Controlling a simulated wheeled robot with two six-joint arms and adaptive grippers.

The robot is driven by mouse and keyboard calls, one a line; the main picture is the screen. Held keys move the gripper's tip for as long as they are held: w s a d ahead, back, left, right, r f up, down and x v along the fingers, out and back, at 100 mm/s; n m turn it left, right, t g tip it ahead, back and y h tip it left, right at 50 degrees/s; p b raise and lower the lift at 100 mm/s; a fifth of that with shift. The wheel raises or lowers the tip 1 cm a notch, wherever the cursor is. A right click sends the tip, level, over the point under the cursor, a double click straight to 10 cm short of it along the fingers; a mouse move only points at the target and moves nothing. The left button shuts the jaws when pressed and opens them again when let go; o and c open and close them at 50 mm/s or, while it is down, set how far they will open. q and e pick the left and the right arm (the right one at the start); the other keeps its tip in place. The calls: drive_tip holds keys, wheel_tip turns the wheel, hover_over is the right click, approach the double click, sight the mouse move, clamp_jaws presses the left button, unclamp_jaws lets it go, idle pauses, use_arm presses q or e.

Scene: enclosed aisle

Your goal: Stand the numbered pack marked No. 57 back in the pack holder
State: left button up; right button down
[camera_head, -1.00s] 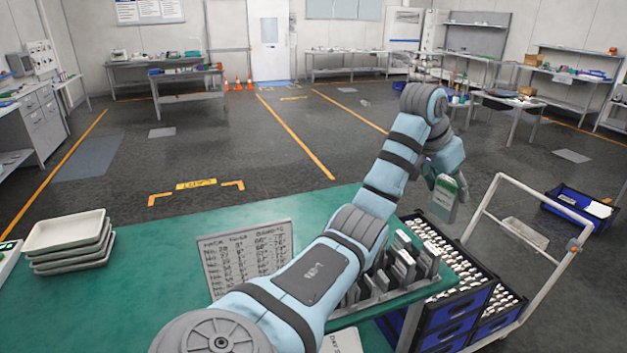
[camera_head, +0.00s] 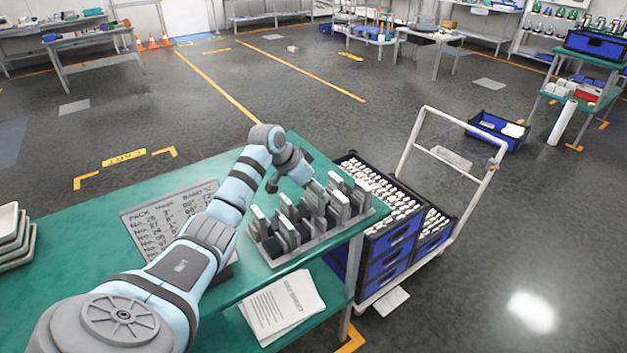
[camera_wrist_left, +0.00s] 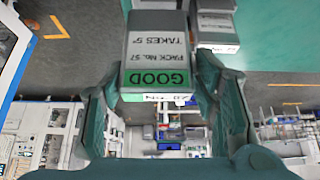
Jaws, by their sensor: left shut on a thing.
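In the left wrist view, the pack marked No. 57 (camera_wrist_left: 157,45) is a grey block with a white label and a green GOOD strip. My left gripper (camera_head: 302,178) is shut on it, with one finger on each side. In the head view the gripper is at the far side of the pack holder (camera_head: 290,261), just over its packs. The holder is a grey rack with several upright grey packs, near the right end of the green table. The held pack is hard to pick out from them there. My right gripper is not in view.
A printed pack list (camera_head: 155,222) stands on the green table (camera_head: 70,255), left of the holder, partly behind my arm. A cart (camera_head: 437,107) with blue crates (camera_head: 385,262) of small packs stands against the table's right end. White trays (camera_head: 14,240) are stacked at left.

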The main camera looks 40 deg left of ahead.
sight(311, 209)
use_arm(q)
wheel_tip(311, 209, down, 6)
drive_tip(key=shift+a+f+b, duration=0.1)
drive_tip(key=shift+f+b, duration=0.15)
drive_tip(key=shift+b, duration=0.3)
drive_tip(key=shift+f+b, duration=0.5)
drive_tip(key=shift+f, duration=0.25)
drive_tip(key=shift+f, duration=0.3)
drive_tip(key=o, duration=1.4)
drive_tip(key=shift+o, duration=0.2)
drive_tip(key=shift+s+a+r, duration=0.1)
drive_tip(key=shift+s+r, duration=0.05)
drive_tip(key=shift+r, duration=0.1)
drive_tip(key=v, duration=1.1)
drive_tip(key=shift+r, duration=0.2)
